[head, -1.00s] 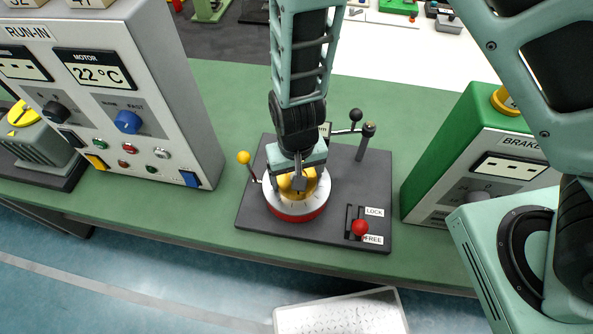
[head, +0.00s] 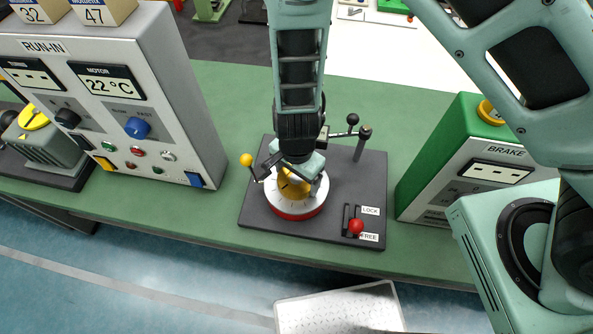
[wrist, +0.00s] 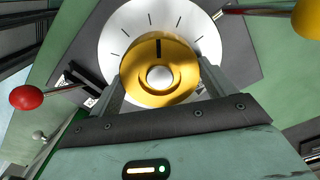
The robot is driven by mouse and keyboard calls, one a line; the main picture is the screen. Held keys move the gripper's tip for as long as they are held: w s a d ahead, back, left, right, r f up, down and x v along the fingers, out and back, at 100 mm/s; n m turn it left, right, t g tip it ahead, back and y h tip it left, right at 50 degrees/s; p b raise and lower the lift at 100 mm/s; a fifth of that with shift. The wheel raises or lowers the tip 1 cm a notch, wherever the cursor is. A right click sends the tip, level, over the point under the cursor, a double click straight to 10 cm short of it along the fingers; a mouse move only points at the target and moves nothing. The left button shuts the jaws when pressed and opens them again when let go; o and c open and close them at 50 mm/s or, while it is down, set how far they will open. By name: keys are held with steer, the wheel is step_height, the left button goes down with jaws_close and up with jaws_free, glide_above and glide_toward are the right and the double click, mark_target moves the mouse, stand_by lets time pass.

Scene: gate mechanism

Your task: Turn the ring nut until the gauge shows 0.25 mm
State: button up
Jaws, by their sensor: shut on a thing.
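The gold ring nut (head: 291,188) sits in the middle of a white dial (head: 311,205) with a red lower rim, on a dark base plate (head: 264,224). My gripper (head: 297,179) reaches down from above and is shut on the nut. In the wrist view the two fingers of my gripper (wrist: 162,82) press on opposite sides of the nut (wrist: 178,92). A black mark on the nut points to the top of that picture, between dial ticks. A gauge reading cannot be made out; my arm hides part of the plate's back.
A red-knobbed lever (head: 355,227) stands at the FREE end of its slot. A yellow-knobbed lever (head: 246,160) and a black-knobbed lever (head: 352,119) flank the dial. The RUN-IN cabinet (head: 190,120) is left, the green BRAKE box (head: 440,140) right.

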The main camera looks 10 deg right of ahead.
mark_target(297, 178)
steer(key=shift+r+m+p, duration=0.1)
steer(key=shift+m+p, duration=0.75)
steer(key=shift+m, duration=1.45)
steer(key=o, duration=0.9)
step_height(297, 178, up, 17)
steer(key=shift+r+p, duration=0.15)
steer(key=shift+p, duration=0.3)
steer(key=shift+s, duration=0.1)
